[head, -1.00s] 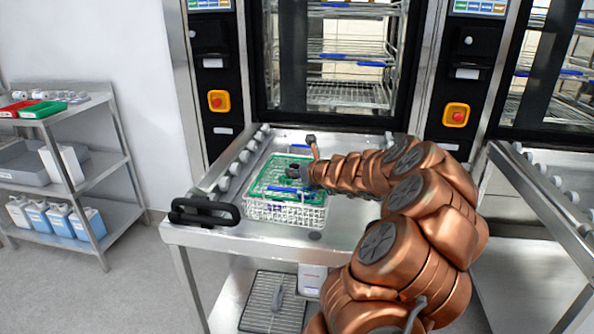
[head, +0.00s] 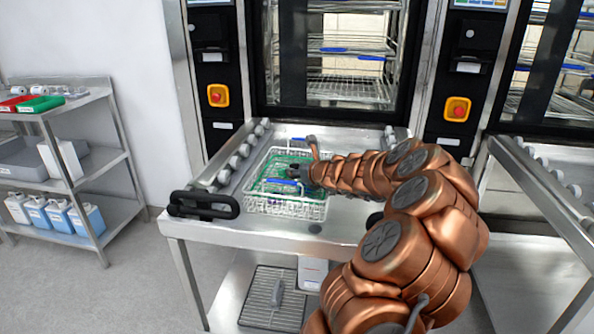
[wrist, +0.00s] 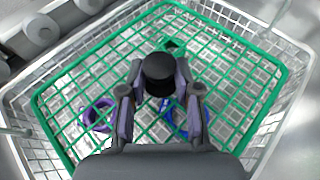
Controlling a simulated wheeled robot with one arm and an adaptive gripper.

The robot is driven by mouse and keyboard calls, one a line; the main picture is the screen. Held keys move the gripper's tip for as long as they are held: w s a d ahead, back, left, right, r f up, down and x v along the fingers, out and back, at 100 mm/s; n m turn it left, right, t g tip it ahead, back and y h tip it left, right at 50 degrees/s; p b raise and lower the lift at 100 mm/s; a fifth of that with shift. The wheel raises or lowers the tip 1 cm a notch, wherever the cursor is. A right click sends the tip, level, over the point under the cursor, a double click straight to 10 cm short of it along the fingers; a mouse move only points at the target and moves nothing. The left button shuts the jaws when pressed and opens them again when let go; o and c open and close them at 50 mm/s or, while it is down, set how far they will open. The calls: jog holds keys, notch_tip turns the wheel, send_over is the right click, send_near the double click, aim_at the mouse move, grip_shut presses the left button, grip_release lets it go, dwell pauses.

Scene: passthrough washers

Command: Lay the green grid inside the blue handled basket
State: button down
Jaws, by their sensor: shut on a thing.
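The green grid (head: 268,172) is low within the walls of the white wire basket (head: 290,212). A blue piece (head: 283,182) shows at the basket's near side. In the wrist view the green grid (wrist: 235,60) spans most of the basket (wrist: 300,85), close along its sides. My gripper (head: 297,172) is over the grid's middle and shut on it; in the wrist view a dark round knob (wrist: 158,68) shows between the fingers. Whether the grid rests on anything is hidden. A purple ring (wrist: 97,115) and a blue loop (wrist: 187,122) show through the grid.
The basket stands on a steel table with rollers (head: 224,177) at its left and a black handle (head: 203,205) at its front left. A washer (head: 330,60) with wire racks stands behind. A shelf unit (head: 75,150) is at far left.

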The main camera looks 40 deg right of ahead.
jog(key=shift+f+b, duration=0.5)
jog(key=shift+f, duration=0.3)
jog(key=c, duration=0.7)
grip_release()
jog(key=shift+c, duration=0.2)
notch_tip(320, 180, up, 15)
jog(key=p, duration=1.6)
jog(key=shift+p, duration=0.3)
